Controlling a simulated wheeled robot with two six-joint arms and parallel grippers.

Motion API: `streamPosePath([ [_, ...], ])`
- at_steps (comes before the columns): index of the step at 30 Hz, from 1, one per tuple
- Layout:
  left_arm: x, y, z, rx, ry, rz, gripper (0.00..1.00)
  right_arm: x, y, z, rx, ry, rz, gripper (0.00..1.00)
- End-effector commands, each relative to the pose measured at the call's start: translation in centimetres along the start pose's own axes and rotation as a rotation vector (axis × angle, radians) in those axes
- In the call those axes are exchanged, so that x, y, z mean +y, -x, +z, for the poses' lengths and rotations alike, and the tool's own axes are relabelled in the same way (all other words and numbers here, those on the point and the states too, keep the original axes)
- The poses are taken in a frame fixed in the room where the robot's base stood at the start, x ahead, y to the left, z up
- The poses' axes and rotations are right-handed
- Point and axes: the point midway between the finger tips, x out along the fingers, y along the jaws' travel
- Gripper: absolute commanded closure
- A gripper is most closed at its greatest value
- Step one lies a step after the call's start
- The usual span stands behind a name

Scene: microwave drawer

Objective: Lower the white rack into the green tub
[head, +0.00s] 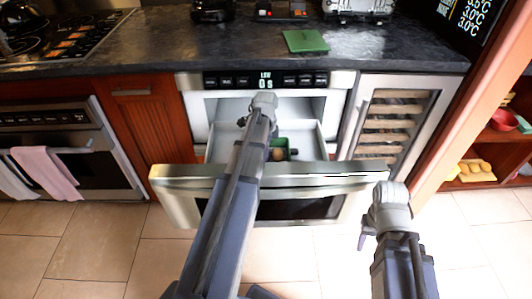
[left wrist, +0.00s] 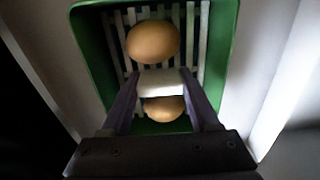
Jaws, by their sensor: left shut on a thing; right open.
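The green tub (head: 294,154) stands in the open microwave drawer in the head view, partly hidden by my left arm; its rim (left wrist: 232,60) surrounds the rack in the left wrist view. The white rack (left wrist: 190,25) has slats and a white grip block (left wrist: 162,83). Two brown egg-shaped things (left wrist: 153,42) lie on it, one partly behind the block. My left gripper (left wrist: 162,78) is shut on the block. The rack appears within the tub's rim; its height above the tub floor cannot be told. My right gripper (head: 367,233) is open, empty, right of the drawer front.
The microwave drawer (head: 305,130) is pulled out, its steel front (head: 180,180) towards me. A green flat piece (head: 305,41) lies on the dark counter (head: 150,45). A wine cooler (head: 390,125) stands to the right, an oven (head: 60,140) to the left. The tiled floor is clear.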

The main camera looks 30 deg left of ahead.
Motion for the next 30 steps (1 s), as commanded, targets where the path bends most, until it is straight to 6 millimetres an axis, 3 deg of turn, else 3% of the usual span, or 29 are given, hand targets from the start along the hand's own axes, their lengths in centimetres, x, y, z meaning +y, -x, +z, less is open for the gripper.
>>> streamPosePath([
  [2, 0.00, 0.01, 0.00, 0.000, 0.000, 0.000, 1.00, 0.00, 0.01, 0.00, 0.000, 0.000, 0.000, 0.50],
  [3, 0.00, 0.01, 0.00, 0.000, 0.000, 0.000, 0.35, 0.00, 0.01, 0.00, 0.000, 0.000, 0.000, 0.50],
  [11, 0.00, 0.00, 0.00, 0.000, 0.000, 0.000, 0.06, 0.00, 0.00, 0.00, 0.000, 0.000, 0.000, 0.50],
  [18, 0.00, 0.00, 0.00, 0.000, 0.000, 0.000, 0.00, 0.00, 0.00, 0.00, 0.000, 0.000, 0.000, 0.50],
  [30, 0.00, 0.49, 0.00, 0.000, 0.000, 0.000, 0.00, 0.05, 0.49, 0.03, 0.000, 0.000, 0.000, 0.50],
])
